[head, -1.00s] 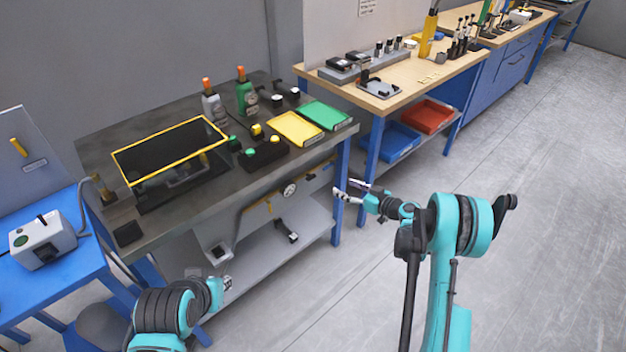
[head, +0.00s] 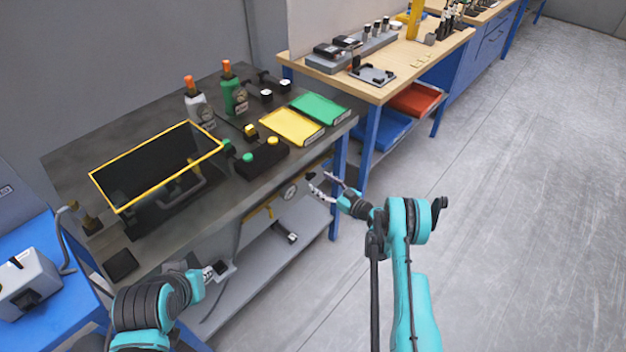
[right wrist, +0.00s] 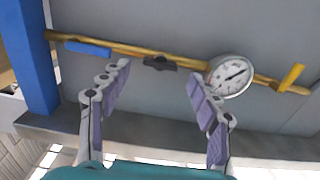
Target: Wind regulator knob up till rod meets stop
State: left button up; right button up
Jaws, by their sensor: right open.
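A dark knob (right wrist: 160,63), which looks like the regulator knob, sits on a brass pipe (right wrist: 130,49) under the bench. A round white gauge (right wrist: 232,75) is to its right; the gauge also shows in the head view (head: 290,193). My right gripper (head: 325,182) is open and empty beside the bench's front right leg. In the right wrist view its spread fingers (right wrist: 158,86) frame the knob without visible contact. My left gripper (head: 217,270) is low at the bench's front edge; its jaws are too small to read. I cannot make out a rod or stop.
The pipe also carries a blue handle (right wrist: 88,47) and a yellow lever (right wrist: 292,77). A blue bench leg (right wrist: 37,55) stands left of my right fingers. The dark benchtop (head: 190,225) overhangs the pipe, with a grey shelf (head: 265,270) below. Open floor lies right.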

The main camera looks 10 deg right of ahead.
aim_at(313, 177)
jog(key=shift+b+x, duration=0.4)
jog(key=shift+x, duration=1.45)
jog(key=shift+c, duration=0.4)
jog(key=c, duration=1.1)
jog(key=shift+m, duration=0.3)
jog(key=m, duration=0.4)
jog(key=shift+m, duration=2.1)
